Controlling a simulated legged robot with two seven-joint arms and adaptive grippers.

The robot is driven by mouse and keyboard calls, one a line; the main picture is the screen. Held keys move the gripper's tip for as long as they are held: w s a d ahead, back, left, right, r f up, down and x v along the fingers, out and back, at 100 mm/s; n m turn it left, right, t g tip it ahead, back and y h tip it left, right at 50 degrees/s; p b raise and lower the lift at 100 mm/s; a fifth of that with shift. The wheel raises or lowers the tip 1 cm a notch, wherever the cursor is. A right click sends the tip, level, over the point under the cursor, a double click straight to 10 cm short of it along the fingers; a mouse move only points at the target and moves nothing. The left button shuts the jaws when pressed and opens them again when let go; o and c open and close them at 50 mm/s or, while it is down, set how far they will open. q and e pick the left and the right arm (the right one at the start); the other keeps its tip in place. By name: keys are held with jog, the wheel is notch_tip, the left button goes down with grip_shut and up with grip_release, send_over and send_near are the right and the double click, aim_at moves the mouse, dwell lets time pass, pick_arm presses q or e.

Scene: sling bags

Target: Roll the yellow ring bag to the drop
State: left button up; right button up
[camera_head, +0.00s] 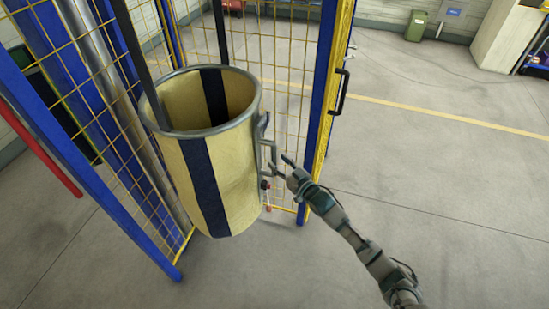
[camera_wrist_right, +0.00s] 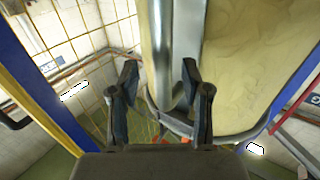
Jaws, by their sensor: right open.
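The yellow ring bag (camera_head: 232,170) hangs upright from dark straps, with a dark vertical stripe and a grey metal ring around its open top. A metal handle (camera_head: 272,151) stands out from its right side. My right gripper (camera_head: 280,165) is open beside this handle, to the right of the bag. In the right wrist view, the open fingers of the gripper (camera_wrist_right: 159,68) stand to either side of a grey metal bar (camera_wrist_right: 185,45), with the pale yellow bag (camera_wrist_right: 245,80) close beyond. I cannot tell if the fingers touch the bar. My left gripper is not in view.
A blue-framed yellow mesh fence (camera_head: 322,95) stands close behind the bag, with more mesh (camera_head: 75,75) at left. A black handle (camera_head: 341,91) is on the right post. The grey floor (camera_head: 440,180) at right is clear. A green bin (camera_head: 416,26) stands far back.

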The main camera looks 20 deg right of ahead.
aim_at(276, 160)
jog(key=shift+x, duration=1.7)
jog(key=shift+s+a, duration=0.1)
jog(key=shift+a, duration=0.05)
grip_shut()
